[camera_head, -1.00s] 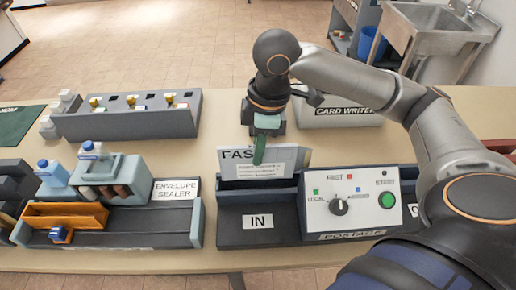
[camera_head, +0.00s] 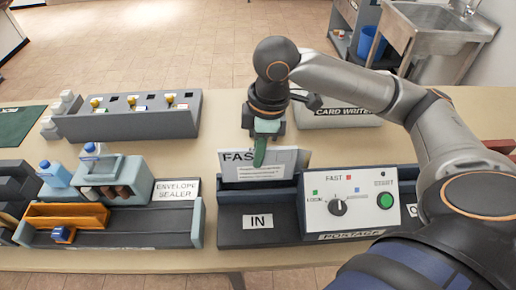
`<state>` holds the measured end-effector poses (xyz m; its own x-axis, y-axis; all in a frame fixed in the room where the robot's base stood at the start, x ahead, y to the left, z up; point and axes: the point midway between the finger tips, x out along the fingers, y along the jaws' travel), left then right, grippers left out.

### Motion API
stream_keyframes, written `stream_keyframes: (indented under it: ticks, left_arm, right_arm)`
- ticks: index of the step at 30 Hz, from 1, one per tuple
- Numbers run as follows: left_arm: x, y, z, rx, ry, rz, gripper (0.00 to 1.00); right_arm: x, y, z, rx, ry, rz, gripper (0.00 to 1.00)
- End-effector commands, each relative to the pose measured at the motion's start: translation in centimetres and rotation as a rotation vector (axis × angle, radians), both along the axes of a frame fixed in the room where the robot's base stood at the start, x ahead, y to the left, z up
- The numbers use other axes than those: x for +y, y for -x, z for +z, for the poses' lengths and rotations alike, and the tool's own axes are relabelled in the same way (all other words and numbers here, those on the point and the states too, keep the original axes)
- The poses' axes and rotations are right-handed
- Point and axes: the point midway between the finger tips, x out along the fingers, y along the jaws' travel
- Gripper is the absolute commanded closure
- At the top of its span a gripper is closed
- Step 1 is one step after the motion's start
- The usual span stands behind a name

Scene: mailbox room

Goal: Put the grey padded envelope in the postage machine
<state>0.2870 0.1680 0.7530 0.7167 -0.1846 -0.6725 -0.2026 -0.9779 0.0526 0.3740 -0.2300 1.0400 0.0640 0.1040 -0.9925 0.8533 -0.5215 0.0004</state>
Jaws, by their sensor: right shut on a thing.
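The grey padded envelope (camera_head: 240,170) stands upright with "FAS" showing on its face. Its lower edge is at the slot behind the "IN" tray of the postage machine (camera_head: 350,203); how deep it sits cannot be told. My right gripper (camera_head: 260,153) points down from above and is shut on the envelope's top part, its green fingertip in front of the face. The machine has a knob, a green start button and a "POSTAGE" label. My left gripper is not in view.
The envelope sealer (camera_head: 196,222) stands left of the machine, with an orange piece (camera_head: 66,215) on it. A grey box with yellow knobs (camera_head: 130,116) is behind it. The card writer (camera_head: 343,114) is behind my right gripper. The table between these is clear.

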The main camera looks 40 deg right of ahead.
Motion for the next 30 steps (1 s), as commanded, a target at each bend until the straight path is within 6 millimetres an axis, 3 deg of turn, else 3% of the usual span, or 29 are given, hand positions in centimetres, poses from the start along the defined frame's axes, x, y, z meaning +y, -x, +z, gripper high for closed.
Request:
stream_keyframes:
  ticks: [21,30]
  left_arm:
    - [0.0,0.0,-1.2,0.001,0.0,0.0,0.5]
    - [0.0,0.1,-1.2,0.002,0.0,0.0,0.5]
  right_arm:
    - [0.0,0.0,-3.0,0.0,0.0,-0.001,1.0]
    - [0.0,0.0,-3.0,0.0,0.0,-0.001,1.0]
